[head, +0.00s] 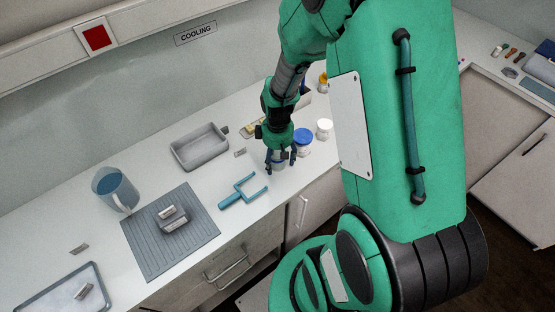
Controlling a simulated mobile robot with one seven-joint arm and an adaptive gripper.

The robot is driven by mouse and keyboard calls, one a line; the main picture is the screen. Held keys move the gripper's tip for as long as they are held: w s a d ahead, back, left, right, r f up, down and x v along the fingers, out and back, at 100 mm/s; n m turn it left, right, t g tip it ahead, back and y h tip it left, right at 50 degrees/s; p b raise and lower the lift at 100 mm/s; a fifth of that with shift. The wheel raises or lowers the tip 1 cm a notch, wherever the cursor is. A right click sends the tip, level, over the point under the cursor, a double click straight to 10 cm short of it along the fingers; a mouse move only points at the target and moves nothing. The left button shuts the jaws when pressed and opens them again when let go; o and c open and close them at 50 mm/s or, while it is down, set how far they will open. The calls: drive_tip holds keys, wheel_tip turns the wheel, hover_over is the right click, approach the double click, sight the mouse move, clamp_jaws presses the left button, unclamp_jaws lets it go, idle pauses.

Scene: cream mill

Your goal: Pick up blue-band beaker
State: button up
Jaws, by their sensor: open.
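A small pale, glassy vessel, which looks like the blue-band beaker (279,165), stands on the bench near its front edge. My gripper (280,160) points down over it, with its open fingers on either side of it. The fingers hide much of the vessel, and I cannot tell whether they touch it. Its band is too small to make out clearly.
A blue-lidded jar (302,136) and a white jar (324,128) stand close to the right. A blue fork-shaped tool (243,190) lies to the left. A grey tray (199,148), a ribbed mat (148,247) and a blue jug (115,189) are farther left.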

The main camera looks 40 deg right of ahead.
sight(278, 155)
idle(0.4)
drive_tip(key=c, duration=1)
drive_tip(key=shift+r, duration=0.15)
drive_tip(key=shift+r, duration=0.45)
drive_tip(key=r, duration=0.1)
drive_tip(key=r+p, duration=0.1)
drive_tip(key=shift+s+a+r, duration=0.1)
drive_tip(key=shift+s+r, duration=0.15)
drive_tip(key=shift+r, duration=0.1)
drive_tip(key=s+a, duration=0.1)
drive_tip(key=s, duration=0.3)
drive_tip(key=s+a+p, duration=0.1)
drive_tip(key=s+a, duration=0.1)
drive_tip(key=s, duration=0.3)
drive_tip(key=s+a+r, duration=0.1)
drive_tip(key=s+a, duration=0.1)
drive_tip(key=s, duration=0.3)
drive_tip(key=shift+s+a+r+p, duration=0.1)
drive_tip(key=shift+s+a+p, duration=0.1)
drive_tip(key=shift+s+p, duration=0.1)
